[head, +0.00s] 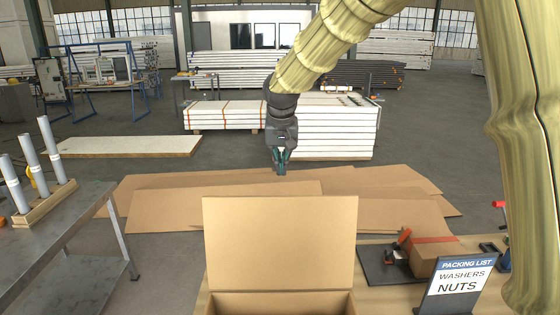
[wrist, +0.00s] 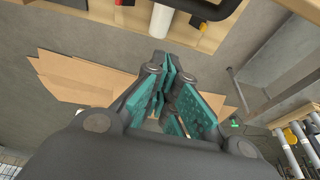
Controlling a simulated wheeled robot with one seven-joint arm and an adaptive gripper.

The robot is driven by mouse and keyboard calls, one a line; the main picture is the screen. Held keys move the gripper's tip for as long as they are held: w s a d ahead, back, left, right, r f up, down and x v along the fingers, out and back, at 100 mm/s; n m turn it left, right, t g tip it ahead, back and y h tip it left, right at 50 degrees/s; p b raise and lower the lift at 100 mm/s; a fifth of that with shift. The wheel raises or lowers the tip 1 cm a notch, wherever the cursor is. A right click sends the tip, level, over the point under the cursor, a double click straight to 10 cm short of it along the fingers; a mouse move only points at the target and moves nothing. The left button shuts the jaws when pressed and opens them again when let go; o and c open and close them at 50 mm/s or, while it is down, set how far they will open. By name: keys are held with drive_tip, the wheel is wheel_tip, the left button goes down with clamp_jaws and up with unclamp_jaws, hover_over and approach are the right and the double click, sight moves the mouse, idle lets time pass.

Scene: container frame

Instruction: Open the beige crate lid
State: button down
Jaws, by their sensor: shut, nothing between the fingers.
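The beige crate (head: 281,303) stands at the bottom centre of the head view, its lower part cut off by the picture edge. Its lid (head: 280,242) stands up nearly vertical along the crate's far side, so the crate's top is open. My gripper (head: 281,170) hangs pointing down, seen just above the lid's top edge and apart from it. Its teal fingers fill the middle of the wrist view (wrist: 168,108), shut with nothing between them. I cannot make out the crate in the wrist view.
A packing list sign (head: 460,286) and a brown box with red tape (head: 432,256) stand on the table right of the crate. A grey bench (head: 62,222) with white tubes is at left. Flat cardboard sheets (head: 160,205) lie on the floor beyond the lid.

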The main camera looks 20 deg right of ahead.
wheel_tip(320, 180, down, 7)
drive_tip(key=s+p, duration=0.1)
drive_tip(key=p, duration=0.3)
drive_tip(key=shift+s+a, duration=0.35)
drive_tip(key=shift+a, duration=0.05)
drive_tip(key=shift+r, duration=0.1)
drive_tip(key=shift+d, duration=0.1)
